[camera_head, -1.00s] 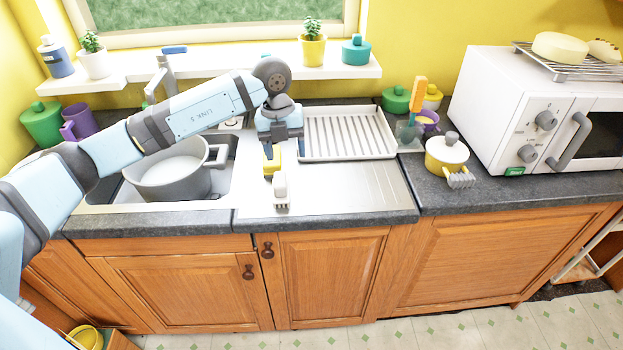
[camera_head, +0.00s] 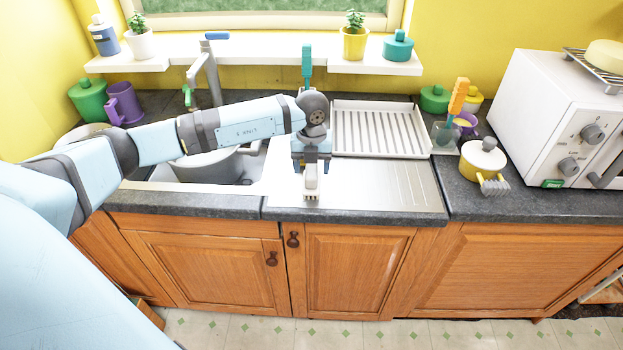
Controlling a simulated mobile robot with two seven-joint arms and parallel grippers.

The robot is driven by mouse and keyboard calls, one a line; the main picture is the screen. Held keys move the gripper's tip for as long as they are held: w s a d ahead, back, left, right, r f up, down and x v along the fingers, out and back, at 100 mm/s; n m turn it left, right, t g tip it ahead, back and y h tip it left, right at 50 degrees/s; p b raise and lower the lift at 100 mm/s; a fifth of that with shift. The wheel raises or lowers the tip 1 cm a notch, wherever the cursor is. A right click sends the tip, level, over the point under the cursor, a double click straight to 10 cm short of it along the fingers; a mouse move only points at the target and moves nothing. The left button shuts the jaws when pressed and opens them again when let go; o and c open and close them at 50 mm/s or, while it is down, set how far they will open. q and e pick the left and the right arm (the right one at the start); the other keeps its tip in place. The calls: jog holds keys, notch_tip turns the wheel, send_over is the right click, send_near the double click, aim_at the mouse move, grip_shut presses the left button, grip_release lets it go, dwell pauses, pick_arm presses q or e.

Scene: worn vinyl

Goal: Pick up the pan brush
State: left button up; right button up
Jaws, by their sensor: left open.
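A small white brush (camera_head: 312,183) with short bristles lies on the steel drainer, near the front edge of the counter. I take it to be the pan brush. Its rear part is hidden under my left gripper. My left gripper (camera_head: 312,166) points down at the brush's rear end, its dark fingers apart on either side. I cannot tell whether they touch it. My right gripper is not in view.
A large grey pot (camera_head: 205,166) sits in the sink under my left arm. A white ribbed rack (camera_head: 425,140) lies behind and right of the brush. The steel drainer right of the brush is clear.

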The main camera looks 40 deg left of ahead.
aim_at(312, 171)
pick_arm(q)
jog(key=shift+f, duration=1.2)
jog(key=c, duration=1)
jog(key=shift+c, duration=0.2)
jog(key=shift+r, duration=0.15)
notch_tip(312, 171, up, 20)
jog(key=b, duration=0.1)
jog(key=shift+b, duration=0.4)
